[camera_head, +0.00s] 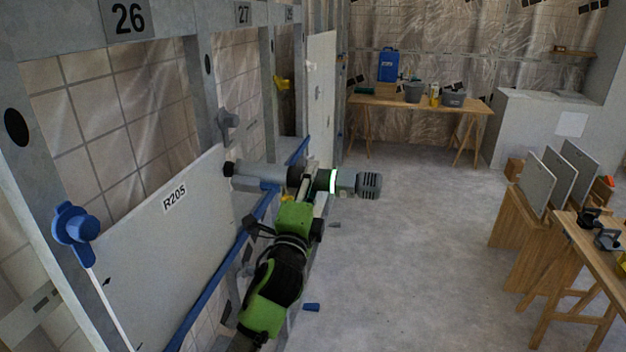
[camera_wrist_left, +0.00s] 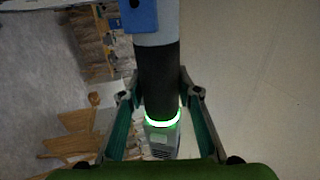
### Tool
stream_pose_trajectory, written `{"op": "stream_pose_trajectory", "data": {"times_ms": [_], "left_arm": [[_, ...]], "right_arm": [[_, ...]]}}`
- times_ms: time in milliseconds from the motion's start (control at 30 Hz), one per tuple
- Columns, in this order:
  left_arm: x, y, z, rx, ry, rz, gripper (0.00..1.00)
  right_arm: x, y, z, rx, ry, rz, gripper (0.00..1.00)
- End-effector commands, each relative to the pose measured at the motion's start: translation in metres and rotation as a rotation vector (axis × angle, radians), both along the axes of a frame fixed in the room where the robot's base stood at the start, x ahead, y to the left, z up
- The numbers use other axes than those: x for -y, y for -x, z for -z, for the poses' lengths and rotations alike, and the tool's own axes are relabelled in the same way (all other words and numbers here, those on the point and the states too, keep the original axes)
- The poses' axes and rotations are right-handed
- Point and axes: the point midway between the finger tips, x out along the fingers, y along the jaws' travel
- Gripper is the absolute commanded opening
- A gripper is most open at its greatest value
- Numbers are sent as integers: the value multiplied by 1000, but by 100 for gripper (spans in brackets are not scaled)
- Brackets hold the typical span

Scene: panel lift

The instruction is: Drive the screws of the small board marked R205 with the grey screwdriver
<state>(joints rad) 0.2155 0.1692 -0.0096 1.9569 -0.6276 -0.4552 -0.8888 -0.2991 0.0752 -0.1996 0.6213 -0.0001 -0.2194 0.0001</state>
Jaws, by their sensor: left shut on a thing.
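The board marked R205 (camera_head: 165,235) is a pale panel leaning on the grey wall frame at the left in the head view. My left gripper (camera_head: 308,188) is shut on the grey screwdriver (camera_head: 262,175), around its middle. The tool lies about level, its black tip pointing left at the board's upper right corner; I cannot tell whether it touches. A green ring glows near its rear end. In the left wrist view the screwdriver's dark grip (camera_wrist_left: 158,80) sits between both fingers. No screws can be made out. My right gripper is not in view.
A blue clamp (camera_head: 75,228) sits at the board's upper left, and a grey clamp (camera_head: 228,122) on the post above the tool. Open floor (camera_head: 420,260) lies between.

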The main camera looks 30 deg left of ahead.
Motion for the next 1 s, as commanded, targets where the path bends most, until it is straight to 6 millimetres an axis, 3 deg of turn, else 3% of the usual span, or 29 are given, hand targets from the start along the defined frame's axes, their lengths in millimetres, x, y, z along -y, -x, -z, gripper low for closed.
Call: {"op": "stream_pose_trajectory", "data": {"times_ms": [1000], "left_arm": [[-5, 2, -6, 11, -3, 1, 0]], "right_arm": [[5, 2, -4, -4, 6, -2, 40]]}}
